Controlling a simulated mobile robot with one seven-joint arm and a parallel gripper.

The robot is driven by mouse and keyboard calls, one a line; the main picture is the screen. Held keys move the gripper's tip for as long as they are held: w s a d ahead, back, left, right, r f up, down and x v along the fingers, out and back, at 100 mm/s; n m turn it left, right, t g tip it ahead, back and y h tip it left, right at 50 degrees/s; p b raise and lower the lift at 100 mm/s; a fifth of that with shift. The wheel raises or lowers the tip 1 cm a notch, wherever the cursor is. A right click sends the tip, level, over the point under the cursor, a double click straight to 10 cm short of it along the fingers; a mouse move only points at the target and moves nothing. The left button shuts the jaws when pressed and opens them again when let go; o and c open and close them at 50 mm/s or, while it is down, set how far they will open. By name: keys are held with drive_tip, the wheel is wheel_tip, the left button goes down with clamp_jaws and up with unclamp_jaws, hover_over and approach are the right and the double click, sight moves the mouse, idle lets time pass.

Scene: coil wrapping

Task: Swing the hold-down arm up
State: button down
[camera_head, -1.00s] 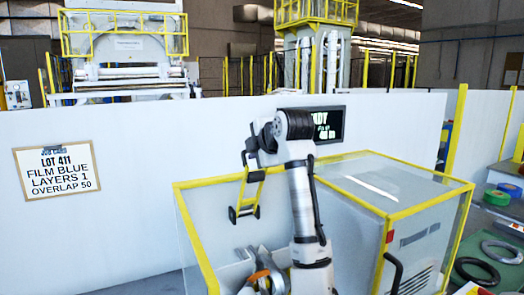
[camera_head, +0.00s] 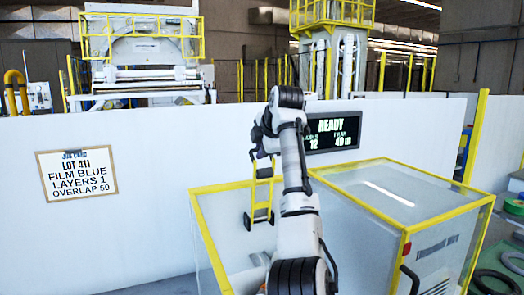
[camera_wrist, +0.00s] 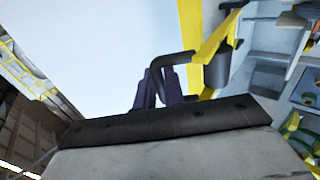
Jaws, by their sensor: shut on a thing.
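The hold-down arm (camera_head: 263,190) is a yellow bar with black rollers at its lower end, standing roughly upright at the back left of the glass-sided machine. In the wrist view its yellow bar (camera_wrist: 208,48) and a black roller (camera_wrist: 217,72) show at upper right. A bent black handle (camera_wrist: 172,62) reaches from it to my gripper. My gripper (camera_wrist: 160,84) has its two dark purple fingers close together on this handle. In the head view my gripper (camera_head: 263,152) is small and dark at the top of the yellow bar; the grip itself is partly hidden there.
The machine enclosure has yellow edges (camera_head: 412,224) and clear panels around the hold-down arm. A white wall (camera_head: 150,225) stands behind, with a lot sign (camera_head: 76,174) and a dark "READY" display (camera_head: 332,132). Dark rings lie on the green floor at right.

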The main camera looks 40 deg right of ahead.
drive_tip(key=shift+f, duration=0.2)
drive_tip(key=c, duration=1.6)
unclamp_jaws()
drive_tip(key=shift+w, duration=0.1)
drive_tip(key=shift+r, duration=0.1)
drive_tip(key=b+v, duration=0.3)
drive_tip(key=v, duration=1)
drive_tip(key=shift+s+r, duration=0.25)
drive_tip(key=shift+r, duration=0.05)
drive_tip(key=shift+f, duration=0.1)
